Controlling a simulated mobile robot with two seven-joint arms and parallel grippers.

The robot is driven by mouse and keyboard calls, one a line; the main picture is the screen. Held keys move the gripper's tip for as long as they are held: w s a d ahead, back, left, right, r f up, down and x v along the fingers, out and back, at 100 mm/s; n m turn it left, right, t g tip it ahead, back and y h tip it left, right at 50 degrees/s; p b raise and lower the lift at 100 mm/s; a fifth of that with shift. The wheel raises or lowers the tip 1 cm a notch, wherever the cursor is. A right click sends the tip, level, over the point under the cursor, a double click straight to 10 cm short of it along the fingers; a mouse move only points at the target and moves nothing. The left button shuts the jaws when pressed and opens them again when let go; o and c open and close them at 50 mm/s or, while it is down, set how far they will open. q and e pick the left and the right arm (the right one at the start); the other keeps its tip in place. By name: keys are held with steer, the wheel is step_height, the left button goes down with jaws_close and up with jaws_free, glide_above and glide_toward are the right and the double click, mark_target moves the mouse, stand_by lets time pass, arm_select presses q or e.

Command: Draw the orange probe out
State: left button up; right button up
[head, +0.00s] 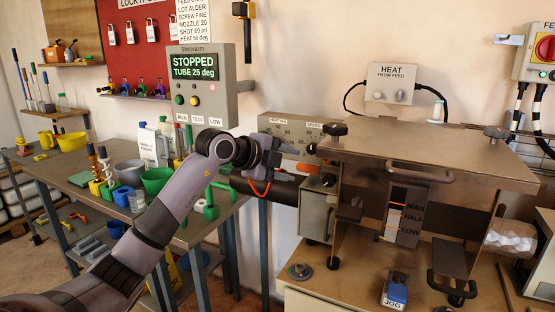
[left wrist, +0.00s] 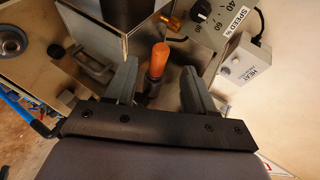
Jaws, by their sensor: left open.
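The orange probe (left wrist: 158,60) shows in the left wrist view as an upright rounded orange handle with a dark stem at its lower end. My left gripper (left wrist: 159,72) is open, with one grey finger on each side of the handle and a visible gap on both sides. In the head view my left gripper (head: 265,160) is at the left end of the machine, by the dark barrel (head: 285,190). A small orange piece (head: 309,168) shows just right of it; I cannot tell if it is the probe. My right gripper is not in view.
The metal machine (head: 430,170) with its lid knobs stands to the right. A control box (head: 200,82) reads STOPPED. A speed panel (left wrist: 215,22) and heat box (left wrist: 245,65) stand close by the probe. A bench (head: 70,170) with cups and tools is at left.

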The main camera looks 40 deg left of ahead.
mark_target(299, 167)
arm_select(q)
steer(key=shift+x, duration=1.75)
jaws_close()
steer(key=shift+a, duration=0.15)
steer(key=shift+s+a, duration=0.15)
steer(key=shift+a, duration=0.15)
steer(key=shift+a, duration=0.15)
steer(key=s+a, duration=0.1)
steer(key=a, duration=0.5)
steer(key=shift+s+a, duration=0.25)
steer(key=shift+s, duration=0.05)
